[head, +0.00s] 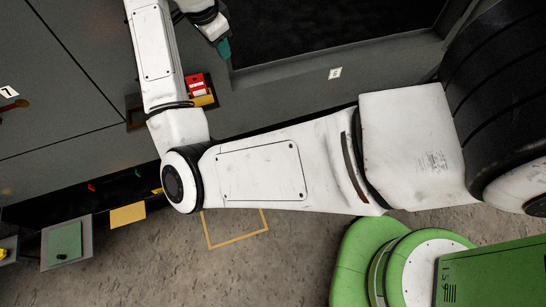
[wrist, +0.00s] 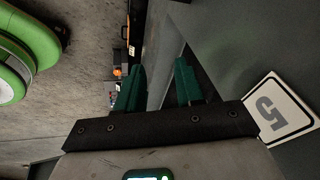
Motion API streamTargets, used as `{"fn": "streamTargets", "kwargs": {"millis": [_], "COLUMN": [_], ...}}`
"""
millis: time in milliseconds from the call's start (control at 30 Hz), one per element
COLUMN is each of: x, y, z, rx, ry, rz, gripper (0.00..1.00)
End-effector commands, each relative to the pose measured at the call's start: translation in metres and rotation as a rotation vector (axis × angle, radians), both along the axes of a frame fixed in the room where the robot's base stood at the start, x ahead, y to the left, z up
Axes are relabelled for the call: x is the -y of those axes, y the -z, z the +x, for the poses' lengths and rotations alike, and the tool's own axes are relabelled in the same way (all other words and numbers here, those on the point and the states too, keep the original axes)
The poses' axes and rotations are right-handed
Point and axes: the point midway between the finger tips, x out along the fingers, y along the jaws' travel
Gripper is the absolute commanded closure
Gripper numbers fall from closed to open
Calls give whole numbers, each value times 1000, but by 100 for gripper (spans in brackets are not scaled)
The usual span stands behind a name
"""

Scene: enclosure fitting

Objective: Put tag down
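A red piece with a white patch (head: 196,87), possibly the tag, sits in a small dark holder on the grey cabinet face in the head view. A yellow piece (head: 203,101) lies beside it. My gripper (head: 222,47) is up and to the right of them, apart from both and near the dark opening. In the wrist view my gripper (wrist: 158,82) has its two teal fingers apart, with a clear gap and nothing seen held. No tag shows clearly in the wrist view.
A white number plate (wrist: 278,108) is close to the right finger. A dark recess (head: 330,40) opens in the grey cabinet. An open drawer with a green panel (head: 66,240) and a yellow flap (head: 127,214) stick out lower left. A yellow outline (head: 240,240) marks the floor.

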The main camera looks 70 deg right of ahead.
Motion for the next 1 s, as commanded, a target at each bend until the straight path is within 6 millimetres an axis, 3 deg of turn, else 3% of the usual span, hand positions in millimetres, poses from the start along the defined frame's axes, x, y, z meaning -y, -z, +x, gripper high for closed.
{"fn": "streamTargets", "kwargs": {"millis": [200,433,567,800,1000], "x": [11,-17,-50,-137,-198], "y": [29,76,110,173,198], "z": [-30,-59,-83,-151,-200], "rx": [-109,-248,-316,-361,-315], "ry": [-381,-862,-1157,-1697,-1979], "rz": [-169,-242,-226,-96,18], "gripper": [63,63,63,63,63]}}
